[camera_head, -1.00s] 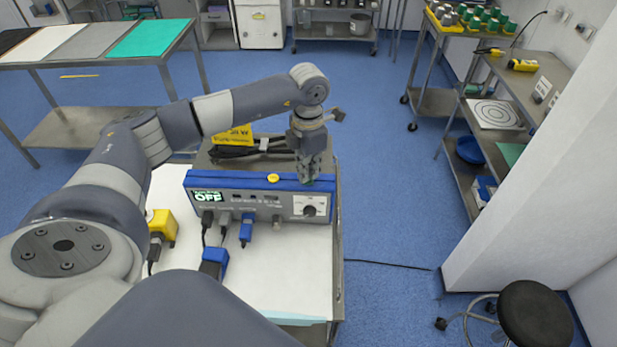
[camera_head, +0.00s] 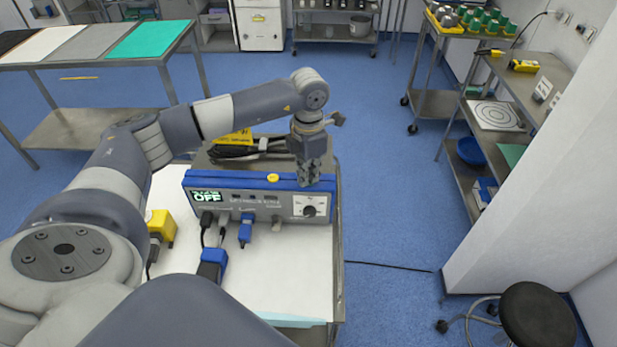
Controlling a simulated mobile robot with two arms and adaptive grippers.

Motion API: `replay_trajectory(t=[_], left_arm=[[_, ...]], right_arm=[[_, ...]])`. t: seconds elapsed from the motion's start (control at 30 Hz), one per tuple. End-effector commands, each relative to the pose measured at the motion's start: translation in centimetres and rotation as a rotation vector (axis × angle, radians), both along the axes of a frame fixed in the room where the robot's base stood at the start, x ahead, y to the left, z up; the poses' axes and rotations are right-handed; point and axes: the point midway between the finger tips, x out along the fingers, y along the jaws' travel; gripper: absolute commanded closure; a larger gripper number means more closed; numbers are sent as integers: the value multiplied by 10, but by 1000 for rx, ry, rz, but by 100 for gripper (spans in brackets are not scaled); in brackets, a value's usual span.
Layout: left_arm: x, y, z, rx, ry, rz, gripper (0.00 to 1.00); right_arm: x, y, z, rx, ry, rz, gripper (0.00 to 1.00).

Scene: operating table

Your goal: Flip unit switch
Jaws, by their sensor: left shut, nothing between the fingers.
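The unit (camera_head: 262,211) is a blue and grey box on the white-topped cart in the middle. Its green display (camera_head: 206,197) at the left of the front panel reads OFF. A round dial (camera_head: 310,207) sits at the panel's right, and a yellow button (camera_head: 273,178) is on the top front edge. I cannot pick out the switch for certain among the small panel parts. My left gripper (camera_head: 308,181) points down, shut and empty, at the unit's top right edge above the dial. I cannot tell whether it touches the unit. My right gripper is not in view.
Plugs and cables, including a blue plug (camera_head: 245,230) and a yellow connector (camera_head: 161,227), crowd the unit's front and left. A black stool (camera_head: 538,318) stands at lower right.

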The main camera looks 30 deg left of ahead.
Motion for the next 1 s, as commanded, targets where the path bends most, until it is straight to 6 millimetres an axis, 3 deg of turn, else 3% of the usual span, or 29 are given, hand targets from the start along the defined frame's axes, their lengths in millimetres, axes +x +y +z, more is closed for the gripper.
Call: replay_trajectory(t=[0.43,1.0], left_arm=[[-1,0,-1,1,3,-1,100],[0,0,46,0,0,0,100]], right_arm=[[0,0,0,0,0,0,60],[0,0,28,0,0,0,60]])
